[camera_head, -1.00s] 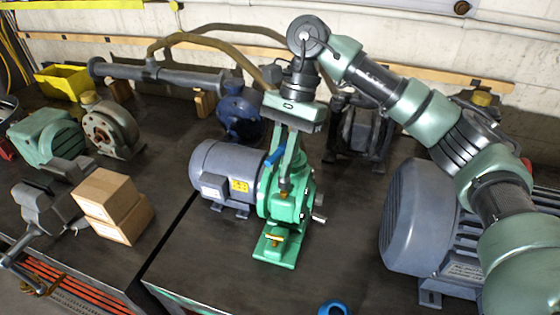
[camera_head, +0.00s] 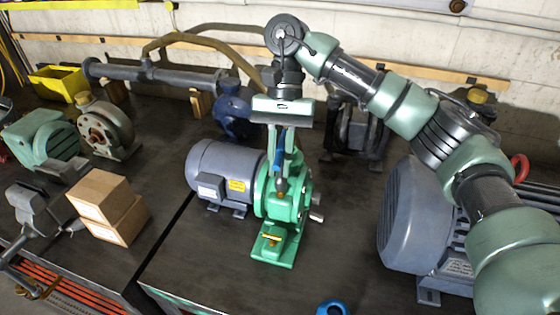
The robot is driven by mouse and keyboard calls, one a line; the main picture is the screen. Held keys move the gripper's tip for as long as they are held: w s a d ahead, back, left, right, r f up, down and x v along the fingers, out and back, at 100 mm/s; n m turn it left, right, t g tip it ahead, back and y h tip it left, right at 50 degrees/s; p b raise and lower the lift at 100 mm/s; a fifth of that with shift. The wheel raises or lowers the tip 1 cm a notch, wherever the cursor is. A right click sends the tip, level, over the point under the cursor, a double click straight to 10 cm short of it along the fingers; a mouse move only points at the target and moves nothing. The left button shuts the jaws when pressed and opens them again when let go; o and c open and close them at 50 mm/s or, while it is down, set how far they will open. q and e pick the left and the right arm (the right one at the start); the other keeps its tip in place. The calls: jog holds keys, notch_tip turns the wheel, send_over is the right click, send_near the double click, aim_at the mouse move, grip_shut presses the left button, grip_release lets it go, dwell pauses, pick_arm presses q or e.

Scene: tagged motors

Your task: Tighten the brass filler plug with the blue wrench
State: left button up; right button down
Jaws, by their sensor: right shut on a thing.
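My right gripper (camera_head: 281,172) points down over the green gearbox (camera_head: 285,203) on the front of the grey motor (camera_head: 222,168). It is shut on the blue wrench (camera_head: 279,148), whose blue part shows between the fingers. A small brass-coloured spot just below the fingertips, on top of the gearbox, looks like the filler plug (camera_head: 282,188). The gripper and wrench largely cover it, so I cannot tell how the wrench sits on it. My left gripper is not in view.
A large grey motor (camera_head: 409,215) stands at the right, below my right arm. Two cardboard boxes (camera_head: 106,204), a vise (camera_head: 42,208) and a yellow bin (camera_head: 58,83) are at the left.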

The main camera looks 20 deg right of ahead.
jog(key=shift+f, duration=0.1)
jog(key=shift+f+b, duration=1.05)
jog(key=shift+f, duration=0.05)
